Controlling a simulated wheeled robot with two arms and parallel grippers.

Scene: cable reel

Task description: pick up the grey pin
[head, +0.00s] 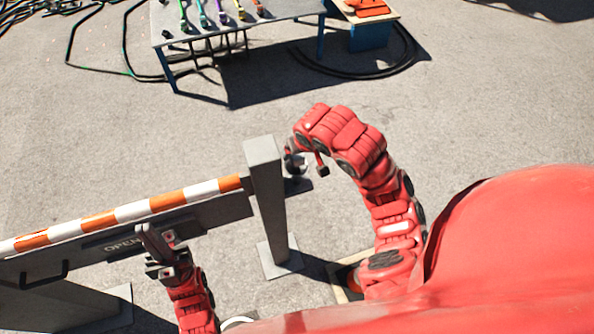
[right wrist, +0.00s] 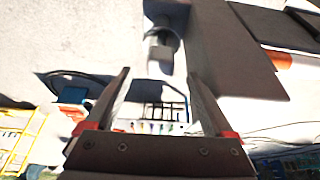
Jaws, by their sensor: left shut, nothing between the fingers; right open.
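What looks like the grey pin (right wrist: 160,50) shows at the top middle of the right wrist view, a short grey piece with a ring around it. It lies just beyond my right fingertips and beside the grey post (right wrist: 229,50). My right gripper (right wrist: 158,78) is open, with nothing between its fingers. In the head view its arm curls over right of the same post (head: 265,180); small dark and grey parts show there, and I cannot tell pin from gripper. My left gripper (head: 143,232) is shut and empty, in front of the barrier beam.
The barrier beam (head: 135,210), striped orange and white with an "OPEN" sign (head: 122,246), runs left from the post. A table (head: 230,28) with several coloured cable ends stands at the back. Black cables lie on the ground. Open pavement separates table and post.

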